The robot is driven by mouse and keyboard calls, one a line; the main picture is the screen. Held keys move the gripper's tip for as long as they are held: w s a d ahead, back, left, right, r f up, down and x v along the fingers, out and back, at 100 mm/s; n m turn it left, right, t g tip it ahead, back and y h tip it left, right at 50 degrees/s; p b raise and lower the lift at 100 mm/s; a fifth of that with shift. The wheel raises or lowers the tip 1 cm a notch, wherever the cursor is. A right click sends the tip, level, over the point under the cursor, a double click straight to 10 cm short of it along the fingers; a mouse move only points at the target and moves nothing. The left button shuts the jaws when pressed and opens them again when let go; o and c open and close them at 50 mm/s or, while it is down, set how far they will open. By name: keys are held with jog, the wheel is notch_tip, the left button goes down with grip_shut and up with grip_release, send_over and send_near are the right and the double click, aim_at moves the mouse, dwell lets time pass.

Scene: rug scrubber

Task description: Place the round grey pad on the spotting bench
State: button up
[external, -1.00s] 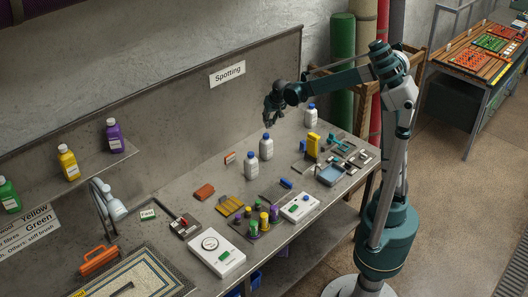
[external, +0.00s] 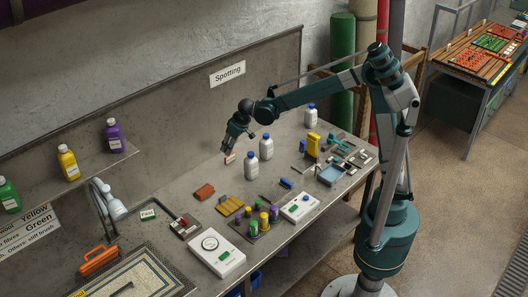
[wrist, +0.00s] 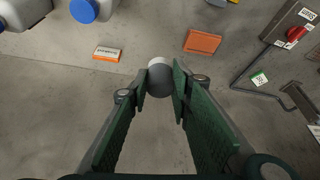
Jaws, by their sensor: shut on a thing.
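My gripper (wrist: 160,88) is shut on the round grey pad (wrist: 159,80), which shows between the fingertips in the wrist view with a paler edge at its top. In the external view my gripper (external: 228,148) hangs over the back part of the spotting bench (external: 175,205), left of the white bottles. The pad is too small to make out there. The bench top (wrist: 60,95) fills the wrist view below the pad, and the pad appears held above it.
White bottles with blue caps (external: 266,146) stand right of my gripper. A small orange and white box (wrist: 107,54) and an orange-brown block (wrist: 203,41) lie close by. A switch box (wrist: 292,30) with a cable is farther off. Bare bench lies left of the box.

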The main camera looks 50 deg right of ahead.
jog(key=s+a+n+y, duration=0.1)
jog(key=s+a+n, duration=0.15)
jog(key=a, duration=0.55)
jog(key=s+a+n, duration=0.1)
jog(key=s+a, duration=0.3)
jog(key=a, duration=0.5)
jog(key=s+a+n+g+y+p, duration=0.15)
jog(key=s+a+n, duration=0.35)
jog(key=s+a, duration=1.05)
jog(key=s+a+n+g+y, duration=0.15)
jog(key=s+a+n, duration=0.35)
jog(key=s+a, duration=1)
jog(key=w+a+f+g+h, duration=0.1)
jog(key=w+a+f, duration=0.1)
jog(key=f, duration=0.9)
jog(key=shift+a, duration=0.55)
jog(key=shift+w, duration=0.1)
jog(key=shift+f, duration=3.15)
jog(key=shift+f, duration=1.85)
